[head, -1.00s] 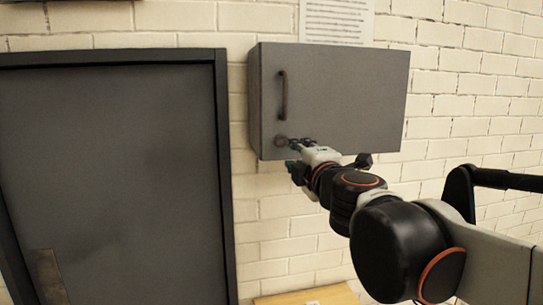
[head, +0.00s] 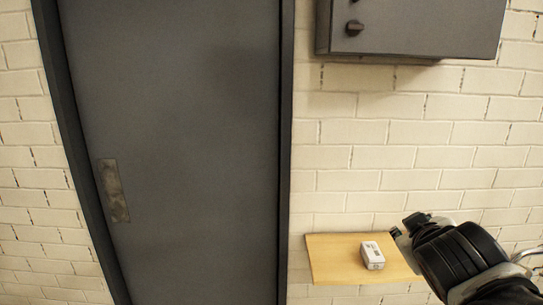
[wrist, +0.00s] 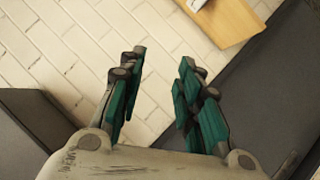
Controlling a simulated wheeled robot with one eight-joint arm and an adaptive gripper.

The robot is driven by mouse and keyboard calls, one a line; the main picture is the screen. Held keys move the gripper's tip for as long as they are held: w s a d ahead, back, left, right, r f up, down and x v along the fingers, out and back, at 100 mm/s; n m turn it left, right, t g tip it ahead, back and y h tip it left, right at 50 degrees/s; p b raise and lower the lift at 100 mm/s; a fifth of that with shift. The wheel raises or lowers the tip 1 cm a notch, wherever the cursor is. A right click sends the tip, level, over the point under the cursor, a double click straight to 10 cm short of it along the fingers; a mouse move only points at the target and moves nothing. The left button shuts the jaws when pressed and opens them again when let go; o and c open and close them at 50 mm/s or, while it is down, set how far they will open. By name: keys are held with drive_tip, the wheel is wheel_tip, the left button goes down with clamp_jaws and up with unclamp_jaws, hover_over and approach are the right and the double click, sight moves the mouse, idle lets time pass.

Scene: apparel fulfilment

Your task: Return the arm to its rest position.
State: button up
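My arm reaches in from the lower right in the head view. My gripper (head: 408,228) is in front of the white brick wall, next to a small wooden shelf (head: 332,262). In the wrist view my gripper (wrist: 155,88) shows two green-padded fingers spread apart with nothing between them. A small white box (head: 372,255) lies on the shelf, just left of the gripper in the head view. The grey wall cabinet (head: 420,25) is above, its door closed, and the gripper is clear of it.
A dark grey door (head: 175,150) with a metal plate (head: 113,190) stands at the left. The brick wall (head: 400,150) between cabinet and shelf is bare. The shelf also shows in the wrist view (wrist: 228,22), at the top.

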drive_tip(key=s+a+f+m+g+y+b, duration=0.1)
drive_tip(key=s+a+f+b, duration=0.1)
drive_tip(key=f, duration=0.6)
drive_tip(key=s+a+f+m+g+y+b, duration=0.1)
drive_tip(key=s+a+f+g+y+b, duration=0.1)
drive_tip(key=f, duration=0.7)
drive_tip(key=s+a+f+m+g+y+b, duration=0.1)
drive_tip(key=s+a+f+b, duration=0.2)
drive_tip(key=s+f+b, duration=0.3)
wheel_tip(320, 180, down, 3)
drive_tip(key=shift+a+r+m+b, duration=0.25)
drive_tip(key=shift+m+b, duration=0.15)
drive_tip(key=shift+b, duration=0.35)
drive_tip(key=shift+s, duration=0.1)
